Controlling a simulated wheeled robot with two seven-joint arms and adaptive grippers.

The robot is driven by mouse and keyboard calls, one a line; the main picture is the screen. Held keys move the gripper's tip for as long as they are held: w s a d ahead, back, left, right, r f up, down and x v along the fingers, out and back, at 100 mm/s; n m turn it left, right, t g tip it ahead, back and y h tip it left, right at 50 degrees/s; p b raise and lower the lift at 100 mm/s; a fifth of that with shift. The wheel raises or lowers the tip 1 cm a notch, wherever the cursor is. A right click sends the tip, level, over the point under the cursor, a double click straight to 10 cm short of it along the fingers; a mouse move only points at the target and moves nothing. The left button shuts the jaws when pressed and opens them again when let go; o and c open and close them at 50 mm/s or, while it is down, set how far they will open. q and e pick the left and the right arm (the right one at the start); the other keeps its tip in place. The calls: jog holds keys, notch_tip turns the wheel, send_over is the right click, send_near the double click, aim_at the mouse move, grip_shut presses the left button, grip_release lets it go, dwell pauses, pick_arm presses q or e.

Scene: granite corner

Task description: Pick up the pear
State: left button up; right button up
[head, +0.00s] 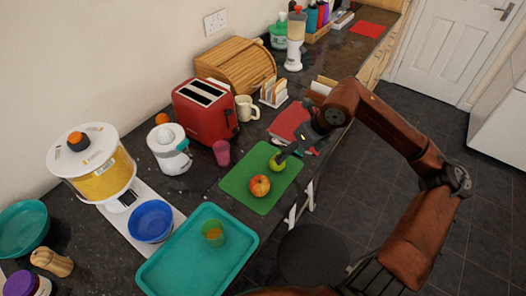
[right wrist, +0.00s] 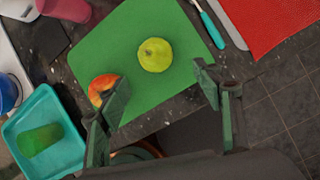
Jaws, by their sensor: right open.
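The yellow-green pear (head: 277,162) rests on a green cutting board (head: 237,185), beside a red-yellow apple (head: 260,186). In the right wrist view the pear (right wrist: 155,55) lies beyond my open fingertips, roughly between them, and nothing is held. My left gripper is in neither view.
A teal tray (head: 165,268) with a green cup (head: 213,233) stands at the front. A pink cup (head: 222,153), red toaster (head: 206,110) and white juicer (head: 169,150) stand behind the board. A red cloth (head: 290,122) and a teal-handled utensil (right wrist: 211,27) lie near it.

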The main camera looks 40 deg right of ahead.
jog(key=x, duration=0.2)
jog(key=b+x, duration=0.1)
jog(key=x, duration=0.1)
jog(key=b+x, duration=0.1)
jog(key=x, duration=0.2)
jog(key=shift+w+a+r, duration=0.1)
jog(key=shift+w+a, duration=0.15)
jog(key=shift+a, duration=0.1)
jog(key=shift+w+f, duration=0.2)
jog(key=shift+f, duration=0.2)
pick_arm(q)
jog(key=shift+s+d+f, duration=0.1)
jog(key=shift+s+f, duration=0.25)
jog(key=shift+f, duration=0.25)
jog(key=shift+s+f, duration=0.35)
jog(key=shift+f, duration=0.25)
pick_arm(e)
jog(key=shift+c, duration=0.6)
jog(key=c, duration=1.1)
jog(key=shift+c, duration=0.4)
jog(key=shift+r, duration=0.15)
